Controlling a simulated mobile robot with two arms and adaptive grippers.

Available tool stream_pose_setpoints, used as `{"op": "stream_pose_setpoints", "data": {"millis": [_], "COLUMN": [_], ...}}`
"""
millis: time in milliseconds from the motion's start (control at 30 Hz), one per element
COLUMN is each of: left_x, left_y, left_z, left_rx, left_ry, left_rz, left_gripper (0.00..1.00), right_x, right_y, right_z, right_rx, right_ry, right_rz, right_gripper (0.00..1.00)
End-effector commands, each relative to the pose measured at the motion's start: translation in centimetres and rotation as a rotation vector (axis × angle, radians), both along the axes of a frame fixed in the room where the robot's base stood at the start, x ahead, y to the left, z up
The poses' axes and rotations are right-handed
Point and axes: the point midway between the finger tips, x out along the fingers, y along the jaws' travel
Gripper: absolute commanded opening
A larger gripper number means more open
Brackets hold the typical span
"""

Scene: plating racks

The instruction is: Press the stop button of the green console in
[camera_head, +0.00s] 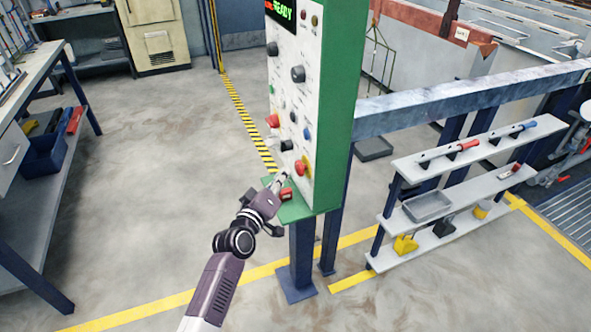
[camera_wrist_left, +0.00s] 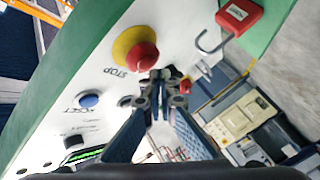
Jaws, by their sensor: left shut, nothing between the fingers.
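The green console (camera_head: 340,110) stands on a dark blue post, its white face turned to the left. Its stop button is a red mushroom cap on a yellow ring (camera_head: 301,168), low on that face. In the wrist view the stop button (camera_wrist_left: 143,57) sits beside the word STOP. My left gripper (camera_head: 281,181) is shut and empty, just in front of the console's lower face. In the wrist view the shut fingertips (camera_wrist_left: 160,82) overlap the lower edge of the red cap; I cannot tell whether they touch it. My right gripper is not in view.
Other knobs and buttons, including a blue button (camera_wrist_left: 88,100) and another red one (camera_head: 273,121), surround the stop button. A red padlock-like piece (camera_wrist_left: 238,14) and a metal hook (camera_wrist_left: 214,42) are close by. A shelf rack (camera_head: 465,155) stands right; a workbench (camera_head: 25,85) stands left.

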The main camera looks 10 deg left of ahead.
Motion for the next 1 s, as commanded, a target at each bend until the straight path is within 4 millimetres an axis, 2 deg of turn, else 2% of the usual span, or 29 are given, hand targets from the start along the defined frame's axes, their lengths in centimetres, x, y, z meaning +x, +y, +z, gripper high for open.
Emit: {"op": "stream_pose_setpoints", "data": {"millis": [200, 1000], "left_x": [0.39, 0.67], "left_y": [-0.61, -1.04], "left_z": [0.14, 0.04], "left_rx": [-0.001, -0.001], "left_ry": [-0.002, -0.001], "left_rz": [0.0, -0.001], "left_gripper": [0.0, 0.0], "right_x": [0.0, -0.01], "right_y": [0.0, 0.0], "right_z": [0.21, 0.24], "right_rx": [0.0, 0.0], "right_ry": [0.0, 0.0], "right_rz": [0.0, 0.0], "right_gripper": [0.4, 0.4]}}
